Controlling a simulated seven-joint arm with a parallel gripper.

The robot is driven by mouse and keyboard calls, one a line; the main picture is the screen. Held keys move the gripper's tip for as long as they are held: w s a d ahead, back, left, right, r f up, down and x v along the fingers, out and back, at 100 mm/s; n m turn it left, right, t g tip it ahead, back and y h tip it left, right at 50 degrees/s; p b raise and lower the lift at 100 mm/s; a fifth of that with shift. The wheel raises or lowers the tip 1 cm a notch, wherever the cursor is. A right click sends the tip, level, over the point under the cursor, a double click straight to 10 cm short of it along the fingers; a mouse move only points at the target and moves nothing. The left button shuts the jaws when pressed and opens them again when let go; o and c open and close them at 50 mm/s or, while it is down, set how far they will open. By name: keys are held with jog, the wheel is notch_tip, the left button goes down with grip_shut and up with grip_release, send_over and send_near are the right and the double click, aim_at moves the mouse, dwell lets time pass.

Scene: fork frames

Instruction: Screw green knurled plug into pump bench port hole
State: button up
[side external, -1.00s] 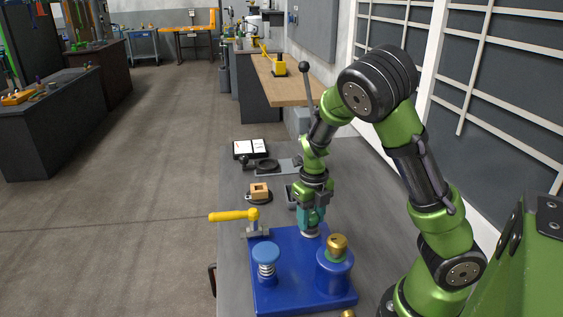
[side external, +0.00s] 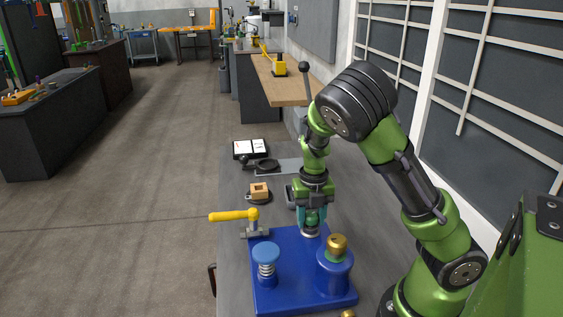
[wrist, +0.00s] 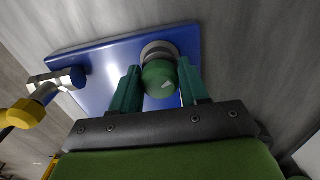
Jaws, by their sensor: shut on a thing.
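The green plug (wrist: 160,80) is round and sits between the two teal fingers of my gripper (wrist: 160,92) in the wrist view. My gripper is shut on it. Just past the plug is a grey metal ring, the port (wrist: 158,50), on the blue pump bench plate (wrist: 105,70). The plug overlaps the ring, and I cannot tell how deep it sits. In the side external view my gripper (side external: 311,222) points down over the port (side external: 310,233) at the back edge of the blue bench (side external: 290,242). The fingers mostly hide the plug there.
A yellow-handled lever valve (side external: 234,215) is at the bench's back left. A blue-capped spring plunger (side external: 266,260) and a blue cylinder with a brass knob (side external: 337,245) stand in front. A small wooden block (side external: 259,192) and a notebook (side external: 250,149) lie behind on the grey table.

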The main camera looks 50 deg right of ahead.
jog(key=o, duration=0.5)
jog(key=shift+n, duration=0.9)
jog(key=shift+n, duration=0.9)
jog(key=shift+n, duration=0.9)
